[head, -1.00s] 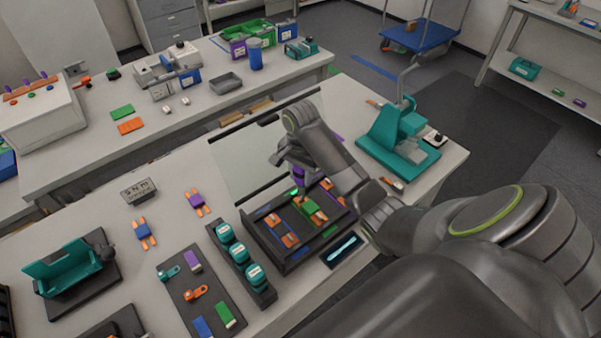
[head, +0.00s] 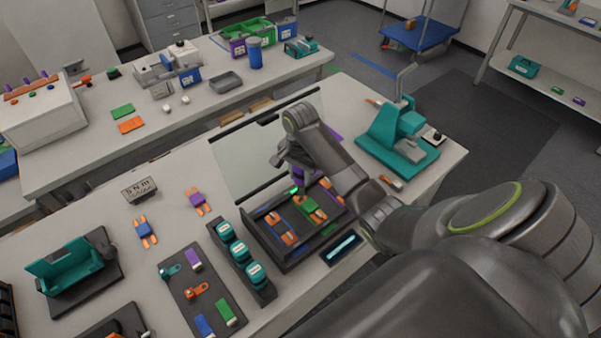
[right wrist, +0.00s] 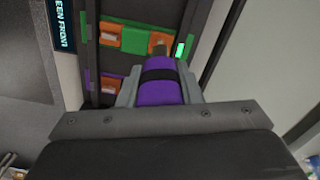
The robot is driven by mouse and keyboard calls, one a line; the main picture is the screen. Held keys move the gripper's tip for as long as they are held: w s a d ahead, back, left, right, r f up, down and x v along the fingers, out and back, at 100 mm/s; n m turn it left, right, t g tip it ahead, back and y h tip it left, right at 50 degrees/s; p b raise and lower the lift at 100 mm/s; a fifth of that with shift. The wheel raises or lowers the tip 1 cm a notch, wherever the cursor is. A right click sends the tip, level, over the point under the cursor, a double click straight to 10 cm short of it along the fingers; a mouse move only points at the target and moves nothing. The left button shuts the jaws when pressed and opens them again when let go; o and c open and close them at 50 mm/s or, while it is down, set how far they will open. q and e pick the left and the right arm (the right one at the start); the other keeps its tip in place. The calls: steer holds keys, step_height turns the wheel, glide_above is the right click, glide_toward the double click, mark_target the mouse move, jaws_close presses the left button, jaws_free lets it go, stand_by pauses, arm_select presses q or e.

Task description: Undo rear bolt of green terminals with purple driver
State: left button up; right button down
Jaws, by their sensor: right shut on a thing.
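My right gripper (right wrist: 160,88) is shut on the purple driver (right wrist: 160,93), which has a black band around it. The driver points down at the rear orange tab (right wrist: 159,42) of the green terminals (right wrist: 130,37). Its tip is hidden, so I cannot tell whether it sits on the bolt. In the head view the green terminals (head: 311,208) lie in the middle of the dark tray (head: 284,265), between blue and purple ones. The purple driver (head: 299,174) shows partly behind my right wrist. My left gripper is not in view.
A small green light (right wrist: 181,49) glows at the tray's rear edge. A lit display (head: 342,249) lies before the tray. Teal-lidded jars (head: 239,253) stand left of it, a clear panel (head: 243,165) behind, and a teal press (head: 395,142) to the right.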

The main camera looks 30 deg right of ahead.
steer(key=shift+f, duration=0.15)
steer(key=shift+f, duration=0.35)
steer(key=shift+f, duration=0.25)
stand_by(0.5)
stand_by(0.4)
steer(key=shift+n, duration=1.5)
steer(key=shift+n, duration=1.5)
